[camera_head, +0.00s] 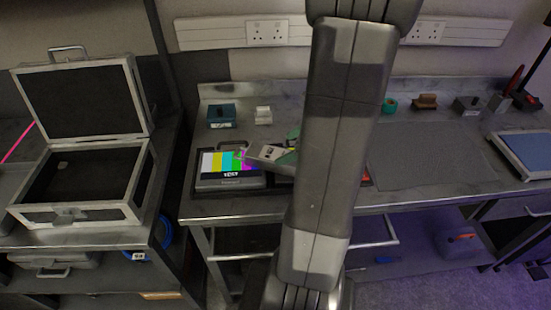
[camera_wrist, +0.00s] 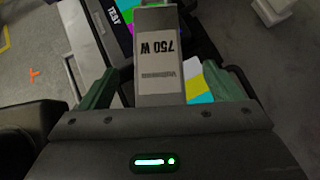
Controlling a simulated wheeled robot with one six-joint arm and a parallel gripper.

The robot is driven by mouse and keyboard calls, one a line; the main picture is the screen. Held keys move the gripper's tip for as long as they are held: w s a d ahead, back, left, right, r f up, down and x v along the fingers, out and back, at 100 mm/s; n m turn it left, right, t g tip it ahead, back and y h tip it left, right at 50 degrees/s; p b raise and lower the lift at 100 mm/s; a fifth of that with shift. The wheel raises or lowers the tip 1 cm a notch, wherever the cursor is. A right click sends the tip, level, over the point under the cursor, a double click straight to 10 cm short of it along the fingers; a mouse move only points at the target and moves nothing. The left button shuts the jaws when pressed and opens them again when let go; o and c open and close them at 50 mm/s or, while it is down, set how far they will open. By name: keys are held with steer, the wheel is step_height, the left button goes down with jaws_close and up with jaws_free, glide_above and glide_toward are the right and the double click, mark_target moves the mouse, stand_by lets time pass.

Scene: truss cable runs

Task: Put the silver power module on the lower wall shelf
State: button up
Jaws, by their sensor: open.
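The silver power module (camera_wrist: 157,85), a box marked "750 W", stands between the two green fingers of my open gripper (camera_wrist: 159,72) in the wrist view. A gap shows on each side of it near the fingertips, and its near end reaches close to my palm. In the head view the silver module (camera_head: 266,153) lies beside the colour-bar monitor, with my gripper (camera_head: 291,145) at its right end, partly hidden by my arm. I cannot make out a wall shelf in either view.
The test monitor (camera_head: 230,172) sits at the bench's front left. An open case (camera_head: 80,213) stands on the left bench. A blue box (camera_head: 222,115) and white block (camera_head: 263,115) are at the back. A grey mat (camera_head: 435,158) lies clear on the right, near a blue-topped tray (camera_head: 525,150).

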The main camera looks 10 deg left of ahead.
mark_target(275, 154)
steer(key=shift+p+x, duration=0.3)
steer(key=shift+x, duration=2.75)
steer(key=shift+s+f, duration=0.1)
steer(key=shift+s, duration=0.05)
steer(key=shift+c, duration=0.3)
steer(key=c, duration=1.4)
steer(key=shift+c, duration=0.9)
